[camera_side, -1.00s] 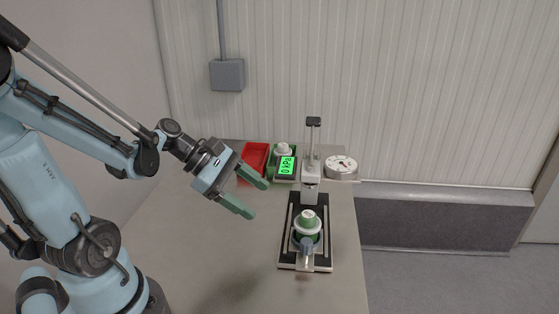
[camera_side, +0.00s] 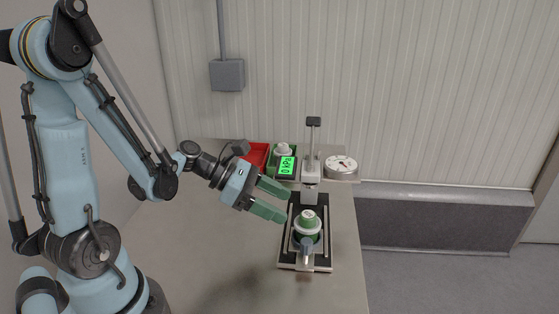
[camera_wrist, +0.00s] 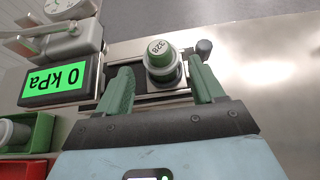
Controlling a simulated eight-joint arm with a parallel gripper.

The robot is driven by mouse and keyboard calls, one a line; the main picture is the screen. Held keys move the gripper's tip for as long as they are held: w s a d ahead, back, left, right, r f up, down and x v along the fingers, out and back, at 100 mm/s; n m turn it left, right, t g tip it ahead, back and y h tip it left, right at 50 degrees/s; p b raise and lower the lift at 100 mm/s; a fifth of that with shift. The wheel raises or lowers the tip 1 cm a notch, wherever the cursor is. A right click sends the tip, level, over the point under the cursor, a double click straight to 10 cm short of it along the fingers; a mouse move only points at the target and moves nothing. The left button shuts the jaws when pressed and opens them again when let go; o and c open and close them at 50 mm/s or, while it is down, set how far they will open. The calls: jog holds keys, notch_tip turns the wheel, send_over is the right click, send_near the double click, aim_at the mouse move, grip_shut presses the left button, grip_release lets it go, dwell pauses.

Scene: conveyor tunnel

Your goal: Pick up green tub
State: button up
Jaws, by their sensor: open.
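A small tub with a green top and a pale flange (camera_side: 308,219) stands upright on the black and metal fixture (camera_side: 285,255). In the wrist view the tub (camera_wrist: 161,56) has a printed number on its top and appears between my two fingertips, ahead of them. My gripper (camera_side: 286,205) has green fingers. It is open and empty, to the left of the tub and apart from it in the side view. In the wrist view my gripper (camera_wrist: 160,66) shows both fingers spread. The tub's lower part is partly hidden by a rounded grey knob (camera_side: 306,244).
A green bin (camera_side: 272,165) holding a similar pale item and a red bin (camera_side: 260,150) stand at the back. A display reading 0 kPa (camera_side: 287,166), a fixture column (camera_side: 312,150) and a round gauge (camera_side: 341,166) stand behind the tub. The table's front left is clear.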

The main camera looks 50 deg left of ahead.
aim_at(306, 214)
jog(key=shift+r+x, duration=0.15)
jog(key=shift+x, duration=1.15)
jog(key=shift+r+x, duration=0.1)
jog(key=shift+x, duration=1.2)
jog(key=shift+w, duration=0.15)
grip_shut()
